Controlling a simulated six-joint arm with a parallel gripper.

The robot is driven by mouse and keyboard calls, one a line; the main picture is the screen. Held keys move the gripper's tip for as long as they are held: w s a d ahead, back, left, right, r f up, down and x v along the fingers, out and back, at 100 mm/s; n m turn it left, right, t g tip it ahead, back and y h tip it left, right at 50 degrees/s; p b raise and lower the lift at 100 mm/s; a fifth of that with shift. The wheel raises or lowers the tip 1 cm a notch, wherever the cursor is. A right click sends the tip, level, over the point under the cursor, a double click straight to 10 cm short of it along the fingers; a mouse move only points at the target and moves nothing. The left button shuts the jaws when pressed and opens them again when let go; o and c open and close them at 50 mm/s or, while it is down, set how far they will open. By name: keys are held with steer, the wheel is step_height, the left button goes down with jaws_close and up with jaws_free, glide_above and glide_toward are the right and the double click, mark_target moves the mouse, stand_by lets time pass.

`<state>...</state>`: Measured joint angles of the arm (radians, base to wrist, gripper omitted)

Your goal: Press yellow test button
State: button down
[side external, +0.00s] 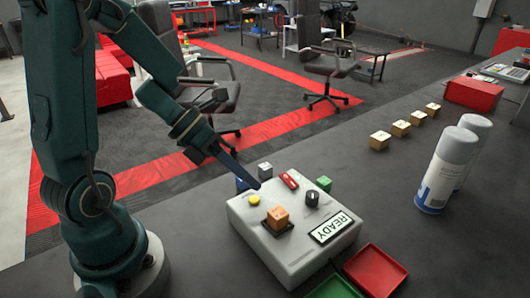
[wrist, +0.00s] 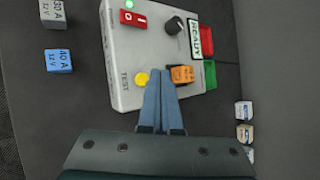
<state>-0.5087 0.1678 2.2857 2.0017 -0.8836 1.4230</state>
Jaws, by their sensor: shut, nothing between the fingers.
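The grey tester box (side external: 290,250) stands on the dark bench, with a READY display (side external: 330,228). Its round yellow test button (side external: 253,199) is at the box's left side and shows beside the TEST label in the wrist view (wrist: 141,78). My gripper (side external: 257,186) is shut and empty, with its blue fingers pointing down at the box. The fingertips show just right of the button in the wrist view (wrist: 161,72). In the side view they appear slightly above it; contact cannot be confirmed. An orange block (side external: 279,217) sits in the box's socket, close to the fingers.
A red switch (side external: 289,180) and black knob (side external: 312,198) are on the box. Spray cans (side external: 436,180) stand to the right.

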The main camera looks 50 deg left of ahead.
steer(key=shift+f, duration=0.55)
steer(key=shift+f, duration=0.2)
stand_by(1.6)
steer(key=shift+f, duration=0.25)
steer(key=shift+f, duration=0.4)
stand_by(0.6)
steer(key=shift+r, duration=0.85)
steer(key=shift+r, duration=2.5)
